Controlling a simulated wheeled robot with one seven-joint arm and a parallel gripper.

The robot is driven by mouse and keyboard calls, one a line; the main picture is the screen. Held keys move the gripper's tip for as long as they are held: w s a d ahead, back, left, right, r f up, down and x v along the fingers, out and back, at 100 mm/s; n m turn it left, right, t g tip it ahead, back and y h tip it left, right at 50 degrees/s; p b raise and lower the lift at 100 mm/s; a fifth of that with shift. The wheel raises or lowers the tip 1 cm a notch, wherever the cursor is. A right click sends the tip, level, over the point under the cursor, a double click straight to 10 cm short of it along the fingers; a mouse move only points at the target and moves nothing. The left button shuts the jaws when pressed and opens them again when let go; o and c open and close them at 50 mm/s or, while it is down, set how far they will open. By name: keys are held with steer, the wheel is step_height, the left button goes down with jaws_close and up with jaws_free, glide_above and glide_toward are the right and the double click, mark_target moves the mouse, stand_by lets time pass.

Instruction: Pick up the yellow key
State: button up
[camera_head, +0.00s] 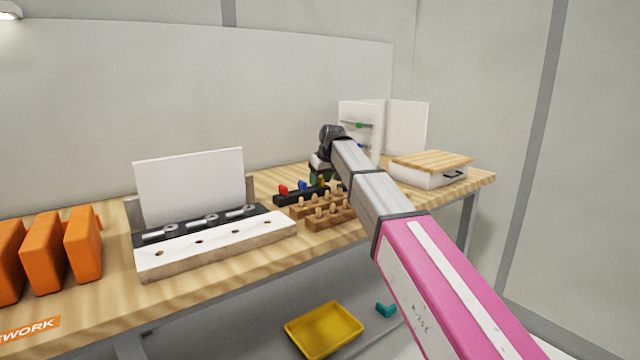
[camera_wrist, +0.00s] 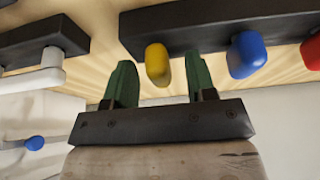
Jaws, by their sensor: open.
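The yellow key (camera_wrist: 157,64) has a rounded yellow head and hangs from a black rack (camera_wrist: 215,20) in the wrist view. My gripper (camera_wrist: 160,75) is open, with one green finger on each side of the yellow head. There are visible gaps to both fingers, and the depth between them and the key is hard to tell. A blue key (camera_wrist: 246,54) and a red key (camera_wrist: 312,50) sit right of it on the same rack. In the head view my gripper (camera_head: 320,172) is small at the rack's far end, and the yellow key is hard to make out there.
Wooden peg blocks (camera_head: 330,212) stand just in front of the rack. A white fixture with metal clamps (camera_head: 215,245) and orange blocks (camera_head: 45,255) are to the left. A white box with a wooden lid (camera_head: 430,172) is to the right. A yellow tray (camera_head: 323,330) lies below the bench.

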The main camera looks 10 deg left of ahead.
jaws_close()
steer(key=shift+r, duration=0.1)
